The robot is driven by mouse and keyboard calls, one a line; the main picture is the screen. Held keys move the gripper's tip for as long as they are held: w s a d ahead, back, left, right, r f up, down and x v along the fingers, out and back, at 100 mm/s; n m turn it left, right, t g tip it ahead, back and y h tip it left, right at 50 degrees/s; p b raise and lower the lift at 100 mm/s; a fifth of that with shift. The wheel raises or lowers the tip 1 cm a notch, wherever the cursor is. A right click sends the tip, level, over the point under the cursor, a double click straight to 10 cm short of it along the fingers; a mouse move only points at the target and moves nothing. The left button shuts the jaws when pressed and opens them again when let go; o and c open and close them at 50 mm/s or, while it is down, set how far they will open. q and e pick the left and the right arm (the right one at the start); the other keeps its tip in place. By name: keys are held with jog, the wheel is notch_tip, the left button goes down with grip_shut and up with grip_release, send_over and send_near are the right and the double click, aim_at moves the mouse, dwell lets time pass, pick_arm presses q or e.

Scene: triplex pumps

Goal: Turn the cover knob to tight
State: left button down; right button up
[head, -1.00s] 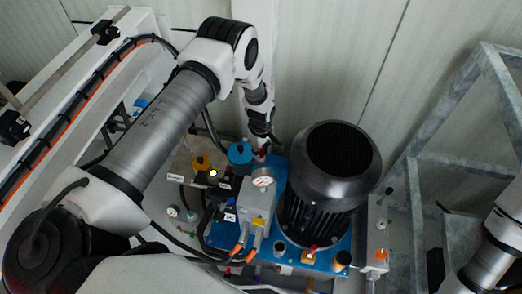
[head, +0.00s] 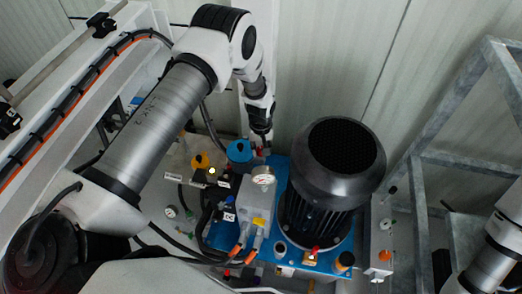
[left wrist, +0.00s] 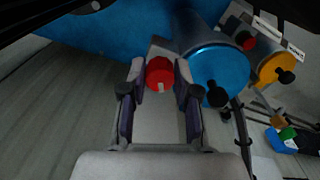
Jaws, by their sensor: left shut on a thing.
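A small red knob (left wrist: 160,73) with a pale mark on its edge sits between my left fingers in the left wrist view. My left gripper (left wrist: 160,84) is shut on this red knob, with one dark finger on each side. In the head view my left gripper (head: 260,138) reaches down behind the blue cap (head: 239,151), at the back edge of the blue pump plate. The knob is mostly hidden there. Which setting the knob points to cannot be read. My right gripper is not in view; only part of the right arm shows at the right edge.
A large black motor (head: 338,165) stands just right of the gripper. A pressure gauge (head: 263,175) and a yellow cap (head: 200,160) are close by. In the wrist view a blue cylinder (left wrist: 215,70) with a black knob stands right beside the fingers. A grey metal frame (head: 440,160) stands at right.

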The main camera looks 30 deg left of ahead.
pick_arm(q)
jog(key=m+b, duration=0.1)
jog(key=m, duration=0.2)
jog(key=shift+f+m, duration=0.1)
jog(key=shift+m, duration=0.2)
jog(key=shift+s+m+b, duration=0.1)
jog(key=shift+m+b, duration=0.3)
jog(key=shift+m, duration=0.9)
jog(key=c, duration=0.8)
grip_release()
jog(key=shift+c, duration=0.2)
notch_tip(320, 180, up, 12)
